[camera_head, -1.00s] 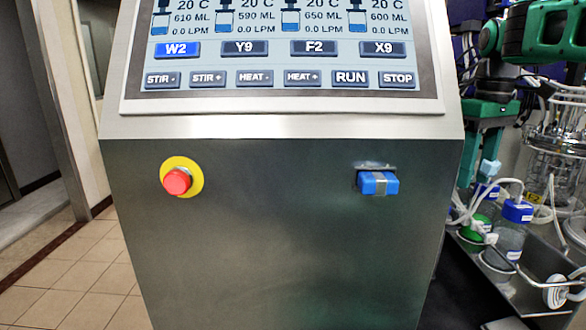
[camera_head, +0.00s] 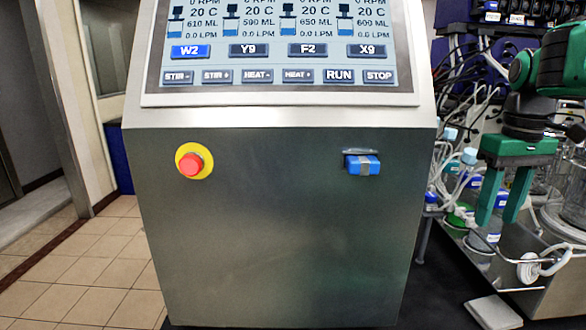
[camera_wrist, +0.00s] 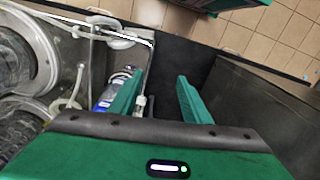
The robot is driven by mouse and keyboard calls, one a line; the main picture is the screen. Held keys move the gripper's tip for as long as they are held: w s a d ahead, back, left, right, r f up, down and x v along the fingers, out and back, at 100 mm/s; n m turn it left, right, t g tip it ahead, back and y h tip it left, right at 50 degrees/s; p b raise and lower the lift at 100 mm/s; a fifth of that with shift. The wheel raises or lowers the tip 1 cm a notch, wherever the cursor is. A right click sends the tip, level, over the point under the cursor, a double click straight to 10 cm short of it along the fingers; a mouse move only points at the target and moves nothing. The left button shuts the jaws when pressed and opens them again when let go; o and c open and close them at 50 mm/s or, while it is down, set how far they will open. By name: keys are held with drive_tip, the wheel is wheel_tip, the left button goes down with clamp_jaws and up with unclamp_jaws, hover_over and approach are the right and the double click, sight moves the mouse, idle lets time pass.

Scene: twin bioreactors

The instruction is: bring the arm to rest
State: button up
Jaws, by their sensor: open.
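My gripper (camera_head: 498,208) is at the right in the head view, green, with its two fingers pointing down and apart. It hangs in front of the bottles and tubing, right of the steel console (camera_head: 270,220). In the wrist view my gripper (camera_wrist: 158,98) is open, and nothing sits between its fingers. Part of my green and black arm rises above it at the right edge of the head view.
The console carries a touch screen (camera_head: 285,40), a red stop button (camera_head: 191,164) and a blue latch-like piece (camera_head: 362,165). Bottles with blue caps (camera_head: 486,228) and tubing crowd the right side. Tiled floor (camera_head: 100,265) at the left is clear.

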drive_tip(key=s+d+f+m, duration=0.1)
drive_tip(key=s+f+m, duration=0.6)
drive_tip(key=s+f, duration=0.9)
drive_tip(key=s, duration=0.4)
drive_tip(key=shift+s+f+m, duration=0.2)
drive_tip(key=shift+f+m, duration=0.1)
drive_tip(key=shift+m, duration=0.1)
drive_tip(key=shift+w+f, duration=0.2)
drive_tip(key=shift+w, duration=0.4)
drive_tip(key=shift+c, duration=0.5)
